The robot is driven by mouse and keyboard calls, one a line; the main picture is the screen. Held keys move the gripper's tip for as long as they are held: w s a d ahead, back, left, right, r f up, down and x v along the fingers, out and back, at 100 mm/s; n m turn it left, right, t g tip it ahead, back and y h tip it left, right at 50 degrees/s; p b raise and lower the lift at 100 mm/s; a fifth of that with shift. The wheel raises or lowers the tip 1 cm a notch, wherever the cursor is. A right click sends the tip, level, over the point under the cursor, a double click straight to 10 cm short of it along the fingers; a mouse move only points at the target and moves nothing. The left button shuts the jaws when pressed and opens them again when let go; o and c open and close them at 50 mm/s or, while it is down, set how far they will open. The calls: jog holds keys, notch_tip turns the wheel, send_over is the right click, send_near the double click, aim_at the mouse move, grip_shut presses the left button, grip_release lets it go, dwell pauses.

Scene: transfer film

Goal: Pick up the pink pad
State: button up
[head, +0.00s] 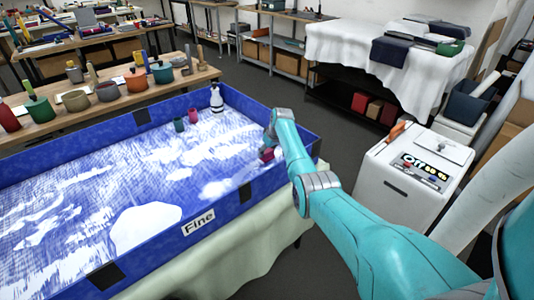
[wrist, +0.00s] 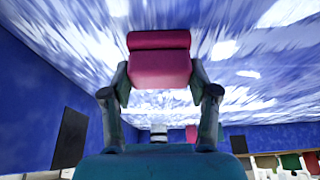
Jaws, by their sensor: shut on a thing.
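The pink pad (wrist: 160,66) is between the two fingers of my gripper (wrist: 160,88) in the wrist view, with a finger against each side. In the head view the pink pad (head: 267,154) shows as a small patch at the end of my teal arm, inside the blue-walled tray near its right end. My gripper is shut on the pad. The gripper fingers are mostly hidden behind the arm in the head view. I cannot tell whether the pad touches the tray floor.
The blue tray (head: 252,200) has raised walls and a blue and white floor. A white bottle-like figure (head: 216,98) and small teal (head: 179,124) and red (head: 193,115) pieces stand at its far side. A white cabinet (head: 412,175) stands right of the tray.

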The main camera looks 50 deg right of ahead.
notch_tip(320, 180, up, 28)
dwell(0.4)
